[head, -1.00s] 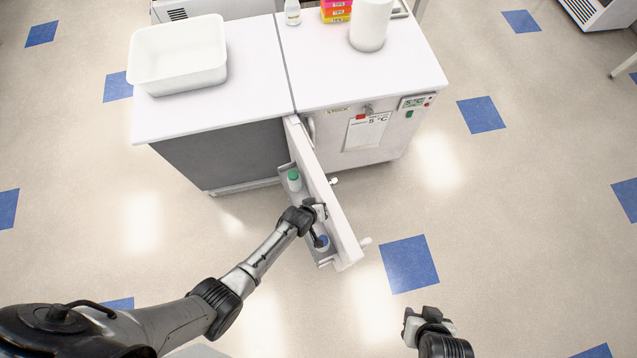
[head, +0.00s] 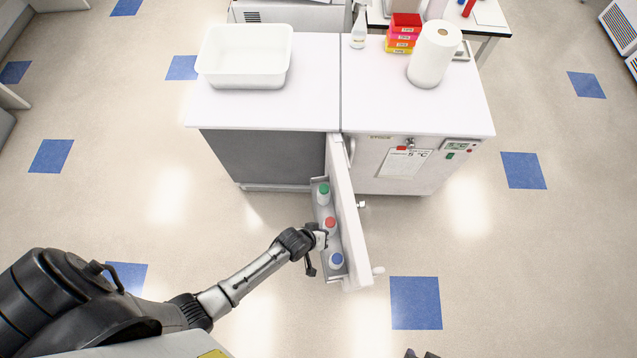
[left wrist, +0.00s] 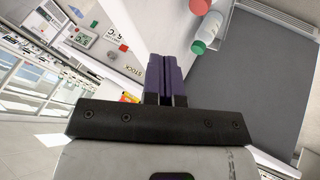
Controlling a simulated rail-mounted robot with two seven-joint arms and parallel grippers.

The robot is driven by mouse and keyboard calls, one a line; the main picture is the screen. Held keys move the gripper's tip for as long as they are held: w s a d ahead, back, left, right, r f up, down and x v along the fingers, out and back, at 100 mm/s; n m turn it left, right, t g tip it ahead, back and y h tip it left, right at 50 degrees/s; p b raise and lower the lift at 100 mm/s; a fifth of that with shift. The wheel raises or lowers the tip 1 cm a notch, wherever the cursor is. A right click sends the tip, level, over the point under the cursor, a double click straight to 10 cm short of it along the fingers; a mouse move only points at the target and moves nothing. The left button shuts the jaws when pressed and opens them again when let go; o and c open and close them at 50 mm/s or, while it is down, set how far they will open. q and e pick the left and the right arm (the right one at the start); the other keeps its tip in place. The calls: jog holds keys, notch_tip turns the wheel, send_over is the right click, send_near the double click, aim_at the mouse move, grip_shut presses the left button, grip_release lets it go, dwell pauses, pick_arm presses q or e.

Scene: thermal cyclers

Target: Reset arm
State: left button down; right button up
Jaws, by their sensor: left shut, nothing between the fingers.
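My left gripper (head: 312,258) is beside the open door (head: 347,220) of the small white fridge (head: 420,165), at the left edge of the door shelf. In the left wrist view its dark purple fingers (left wrist: 172,78) are shut with nothing between them. The door shelf holds a green-capped bottle (head: 323,195), a red-capped bottle (head: 330,225) and a blue-capped bottle (head: 337,260). The left wrist view also shows the green-capped bottle (left wrist: 208,32). Only dark tips of my right gripper (head: 421,354) show at the bottom edge of the head view.
A white tub (head: 245,75) stands on the left counter. A paper roll (head: 435,52), colored boxes (head: 404,35) and a small bottle (head: 359,28) stand on the fridge top. The tiled floor (head: 480,260) right of the door is clear.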

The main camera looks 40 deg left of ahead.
pick_arm(q)
jog(key=shift+d+v, duration=0.25)
jog(key=shift+v, duration=0.95)
